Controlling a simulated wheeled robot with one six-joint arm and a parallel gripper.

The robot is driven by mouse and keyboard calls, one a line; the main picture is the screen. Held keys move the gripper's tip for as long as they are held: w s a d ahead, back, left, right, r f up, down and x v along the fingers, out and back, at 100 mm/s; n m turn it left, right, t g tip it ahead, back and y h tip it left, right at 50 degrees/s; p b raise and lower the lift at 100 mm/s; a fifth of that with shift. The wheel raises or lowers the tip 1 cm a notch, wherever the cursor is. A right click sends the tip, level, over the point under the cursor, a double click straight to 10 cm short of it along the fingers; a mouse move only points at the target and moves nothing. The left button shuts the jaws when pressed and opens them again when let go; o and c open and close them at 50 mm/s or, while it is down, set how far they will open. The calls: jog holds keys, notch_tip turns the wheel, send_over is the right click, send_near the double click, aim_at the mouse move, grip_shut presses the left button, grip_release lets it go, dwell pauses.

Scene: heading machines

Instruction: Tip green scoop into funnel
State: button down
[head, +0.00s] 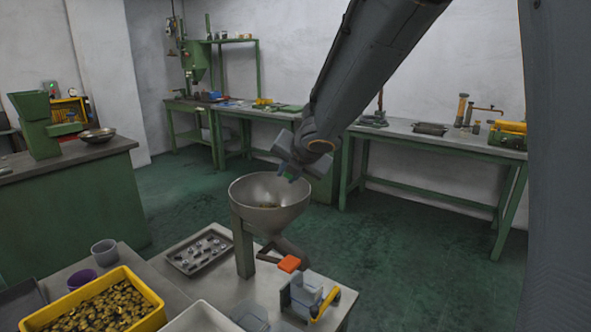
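The funnel (243,197) is a wide grey metal bowl on a post, standing on the near table. Some small brownish pieces lie at the bottom of its bowl. My gripper (290,174) points down over the funnel's far right rim. A small patch of green, seemingly the green scoop (292,172), shows between its fingertips, and the gripper looks shut on it. Most of the scoop is hidden or too small to make out, so I cannot tell its tilt or whether it holds anything.
The near table holds a yellow bin (152,296) of brass-coloured parts, a grey cup (104,252), a purple cup (82,279), a dark tray (198,251) of small parts and a grey device with a yellow handle (307,296). Green benches (440,140) line the back wall, with open floor between.

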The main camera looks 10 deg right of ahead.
jog(key=r+m+y+p, duration=0.1)
jog(key=p, duration=0.1)
jog(key=d+y+p, duration=0.1)
jog(key=y+p, duration=0.1)
jog(key=shift+d+r+m, duration=0.1)
jog(key=shift+r+m, duration=0.3)
jog(key=shift+d+r+m+y+p, duration=0.15)
jog(key=shift+m+y+p, duration=0.3)
jog(key=shift+y, duration=0.35)
jog(key=shift+w+d+m+t+y, duration=0.1)
jog(key=shift+d+m+t+y, duration=0.1)
jog(key=shift+m+y, duration=0.35)
jog(key=shift+d+m+t+y, duration=0.1)
jog(key=shift+m+t+y, duration=0.1)
jog(key=shift+m+y, duration=0.35)
jog(key=shift+r+m+t+y+p, duration=0.35)
jog(key=shift+r+m+y, duration=0.65)
jog(key=shift+r, duration=0.65)
jog(key=shift+n, duration=0.25)
